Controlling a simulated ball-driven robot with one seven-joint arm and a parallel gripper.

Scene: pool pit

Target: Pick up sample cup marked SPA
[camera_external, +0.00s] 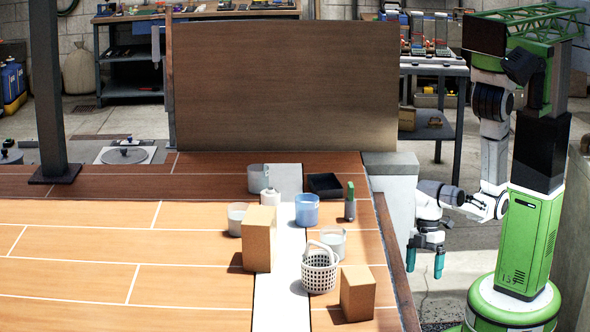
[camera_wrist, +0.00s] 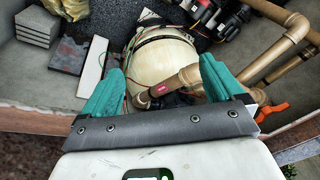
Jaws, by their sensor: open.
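Several cups stand on the wooden deck in the external view: a blue cup (camera_external: 306,211), a clear cup (camera_external: 333,243) with pale contents, a whitish cup (camera_external: 237,219) partly behind a cardboard box, and a greyish cup (camera_external: 257,178) at the back. No SPA marking is legible on any of them, so I cannot tell which is the sample cup. My gripper (camera_external: 425,260) hangs past the deck's right edge, teal fingers pointing down, apart from all the cups. In the wrist view my gripper (camera_wrist: 160,72) is open with nothing between its fingers; no cup shows there.
A tall cardboard box (camera_external: 260,240), a smaller box (camera_external: 357,293), a white basket (camera_external: 319,272), a black tray (camera_external: 325,185), a white bottle (camera_external: 270,202) and a green-topped item (camera_external: 350,203) crowd the cups. The deck's left is clear. Below my gripper lie pipes (camera_wrist: 190,75) and a rounded tank (camera_wrist: 160,55).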

